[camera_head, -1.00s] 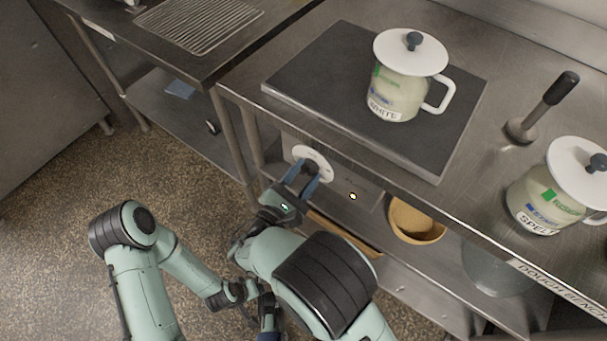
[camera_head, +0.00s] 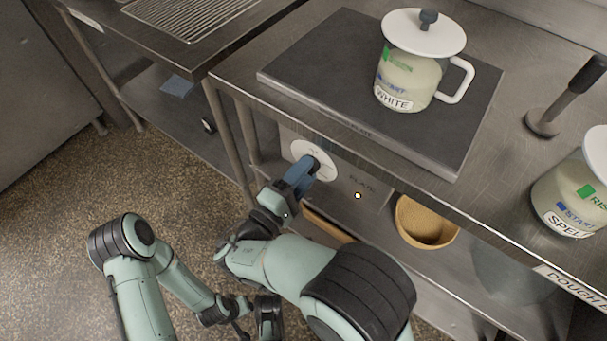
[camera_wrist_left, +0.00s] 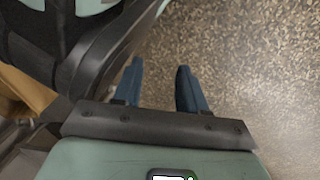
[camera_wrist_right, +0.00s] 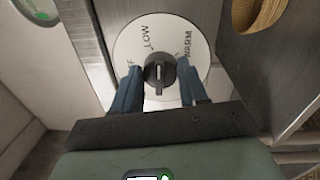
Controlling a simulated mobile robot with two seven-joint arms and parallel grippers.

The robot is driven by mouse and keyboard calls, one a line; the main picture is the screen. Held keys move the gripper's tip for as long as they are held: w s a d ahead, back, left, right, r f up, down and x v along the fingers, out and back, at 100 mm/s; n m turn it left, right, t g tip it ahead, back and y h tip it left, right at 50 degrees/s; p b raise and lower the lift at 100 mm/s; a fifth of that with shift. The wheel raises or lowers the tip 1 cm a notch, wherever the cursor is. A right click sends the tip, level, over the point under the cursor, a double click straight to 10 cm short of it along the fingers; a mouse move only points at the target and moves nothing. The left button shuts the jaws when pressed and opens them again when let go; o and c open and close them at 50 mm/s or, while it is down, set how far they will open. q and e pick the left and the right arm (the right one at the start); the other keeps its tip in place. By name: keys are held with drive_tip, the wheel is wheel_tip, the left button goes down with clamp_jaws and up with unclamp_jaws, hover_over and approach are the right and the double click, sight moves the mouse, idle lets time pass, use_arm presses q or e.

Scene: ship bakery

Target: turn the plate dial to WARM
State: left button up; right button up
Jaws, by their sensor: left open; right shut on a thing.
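The plate dial shows in the right wrist view as a white disc (camera_wrist_right: 130,38) marked LOW at upper left and WARM at right, with a dark knob (camera_wrist_right: 159,73) at its centre. A pale mark on the knob stands roughly upright in that view, between LOW and WARM. My right gripper (camera_wrist_right: 160,88) is shut on the knob, one blue finger on each side. In the head view the dial (camera_head: 322,168) is on the panel under the plate, partly hidden by my right gripper (camera_head: 308,172). My left gripper (camera_wrist_left: 157,88) is open and empty above the floor.
The dark plate (camera_head: 320,75) bears a lidded jar labelled WHITE (camera_head: 410,75). A second jar (camera_head: 570,190) and a dark-handled tool (camera_head: 565,100) stand to the right. A tan bowl (camera_head: 428,222) sits below the counter. Floor is clear at left.

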use_arm(q)
drive_tip(key=s+f+g+b, duration=0.2)
drive_tip(key=s+f+b, duration=0.1)
drive_tip(key=s, duration=0.4)
drive_tip(key=shift+a+f, duration=0.4)
drive_tip(key=shift+f, duration=0.05)
use_arm(e)
drive_tip(key=shift+a+f+m+g+h, duration=0.1)
drive_tip(key=shift+m+g+h, duration=0.1)
drive_tip(key=shift+m, duration=2.15)
drive_tip(key=shift+m+g+h, duration=0.2)
drive_tip(key=shift+m, duration=2.15)
use_arm(q)
drive_tip(key=shift+w, duration=0.1)
use_arm(e)
drive_tip(key=o, duration=1.1)
drive_tip(key=shift+c, duration=0.2)
